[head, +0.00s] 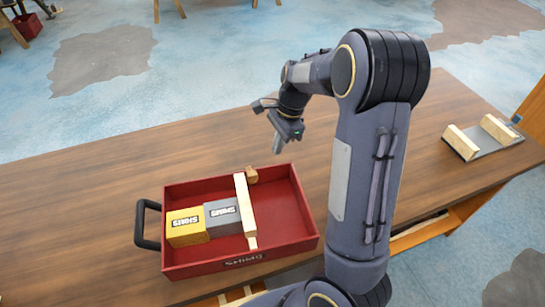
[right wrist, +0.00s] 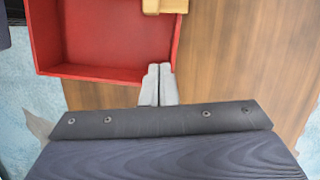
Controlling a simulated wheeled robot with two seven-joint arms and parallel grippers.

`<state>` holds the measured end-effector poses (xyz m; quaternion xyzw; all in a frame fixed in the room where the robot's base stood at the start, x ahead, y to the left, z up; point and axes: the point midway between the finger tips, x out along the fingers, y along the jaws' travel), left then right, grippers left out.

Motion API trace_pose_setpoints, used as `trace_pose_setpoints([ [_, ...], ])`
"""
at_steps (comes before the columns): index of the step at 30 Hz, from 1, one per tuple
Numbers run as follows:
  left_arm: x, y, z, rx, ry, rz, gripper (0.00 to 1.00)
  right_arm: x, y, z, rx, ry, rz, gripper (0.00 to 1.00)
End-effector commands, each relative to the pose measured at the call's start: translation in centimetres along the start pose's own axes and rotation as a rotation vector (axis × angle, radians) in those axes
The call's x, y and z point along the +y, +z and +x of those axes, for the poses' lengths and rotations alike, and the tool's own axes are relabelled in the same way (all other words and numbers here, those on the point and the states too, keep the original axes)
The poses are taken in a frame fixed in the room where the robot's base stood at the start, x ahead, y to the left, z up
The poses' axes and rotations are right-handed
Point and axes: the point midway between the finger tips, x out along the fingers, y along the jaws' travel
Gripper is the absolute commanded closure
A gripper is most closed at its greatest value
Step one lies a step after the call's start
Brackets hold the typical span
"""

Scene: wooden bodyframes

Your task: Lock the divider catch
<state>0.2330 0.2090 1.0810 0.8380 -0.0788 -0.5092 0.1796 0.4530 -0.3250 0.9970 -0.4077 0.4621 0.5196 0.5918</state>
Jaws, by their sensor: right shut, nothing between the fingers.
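A red tray (head: 285,210) lies on the wooden table, with a pale wooden divider (head: 245,212) standing across it from front to back. The catch (head: 252,174) is a small brown wooden block at the far wall, beside the divider's far end. My right gripper (head: 278,146) is shut and empty, apart from the catch, above and beyond the tray's far right side. In the right wrist view the closed fingertips (right wrist: 158,72) appear by a corner of the red tray (right wrist: 95,72). A pale wooden piece (right wrist: 165,5) shows at the top edge there, partly cut off. My left gripper is out of view.
A yellow box (head: 187,227) and a grey box (head: 222,217) sit in the tray's left compartment; the right one is empty. A black handle (head: 145,224) sticks out at left. A fixture with two wooden blocks (head: 461,141) stands far right. The table left of the tray is clear.

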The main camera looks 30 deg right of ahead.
Motion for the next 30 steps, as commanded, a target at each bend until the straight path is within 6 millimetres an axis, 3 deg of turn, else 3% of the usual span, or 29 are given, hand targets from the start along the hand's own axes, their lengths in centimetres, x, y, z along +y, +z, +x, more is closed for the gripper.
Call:
trace_pose_setpoints([
  [3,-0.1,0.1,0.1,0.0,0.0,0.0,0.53,0.0,-0.1,-1.9,0.0,-0.003,0.002,1.0],
  [9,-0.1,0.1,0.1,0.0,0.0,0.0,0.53,0.1,-0.1,-3.4,0.001,0.0,0.002,1.0],
  [30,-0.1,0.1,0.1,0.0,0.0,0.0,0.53,0.1,-0.1,-3.5,0.001,0.001,0.003,1.0],
])
